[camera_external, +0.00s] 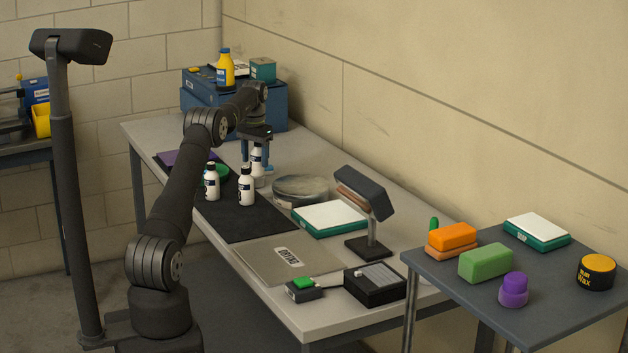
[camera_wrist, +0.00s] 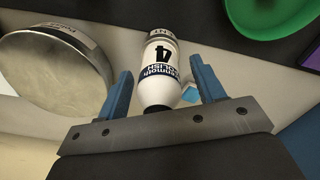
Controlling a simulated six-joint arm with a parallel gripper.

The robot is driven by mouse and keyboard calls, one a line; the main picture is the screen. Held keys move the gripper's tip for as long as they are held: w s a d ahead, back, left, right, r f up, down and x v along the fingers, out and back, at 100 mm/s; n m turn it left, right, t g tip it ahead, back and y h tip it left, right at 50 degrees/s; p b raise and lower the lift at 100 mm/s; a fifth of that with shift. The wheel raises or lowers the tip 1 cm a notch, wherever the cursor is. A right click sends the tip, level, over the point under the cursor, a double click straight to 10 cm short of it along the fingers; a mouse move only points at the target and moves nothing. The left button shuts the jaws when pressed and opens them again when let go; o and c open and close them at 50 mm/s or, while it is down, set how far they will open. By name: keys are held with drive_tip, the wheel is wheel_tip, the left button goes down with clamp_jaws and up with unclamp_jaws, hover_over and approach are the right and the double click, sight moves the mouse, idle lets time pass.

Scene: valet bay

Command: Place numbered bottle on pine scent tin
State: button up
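A white bottle with a black cap (camera_external: 257,159) stands upright between the blue fingers of my gripper (camera_external: 257,166). In the wrist view this bottle (camera_wrist: 161,72) shows a black 4, with gaps to both fingers, so my gripper (camera_wrist: 161,68) is open around it. A small pale round piece (camera_external: 259,182) shows beneath the bottle. Two similar white bottles (camera_external: 211,183) (camera_external: 246,187) stand upright on the black mat. A green round item (camera_external: 222,169) is partly hidden behind one. A wide, low silver tin (camera_external: 300,188) sits to the right. I cannot read which tin is pine scent.
The black mat (camera_external: 243,222) covers the bench's left side. A lamp-like stand (camera_external: 368,243), a white-and-green box (camera_external: 330,218), a grey plate (camera_external: 275,262) and a black box (camera_external: 375,284) occupy the near bench. A blue chest (camera_external: 270,104) stands at the back.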

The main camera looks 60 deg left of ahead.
sight(255, 145)
drive_tip(key=shift+r, duration=4.3)
drive_tip(key=shift+f, duration=0.15)
wheel_tip(255, 145, down, 8)
drive_tip(key=shift+r, duration=1.4)
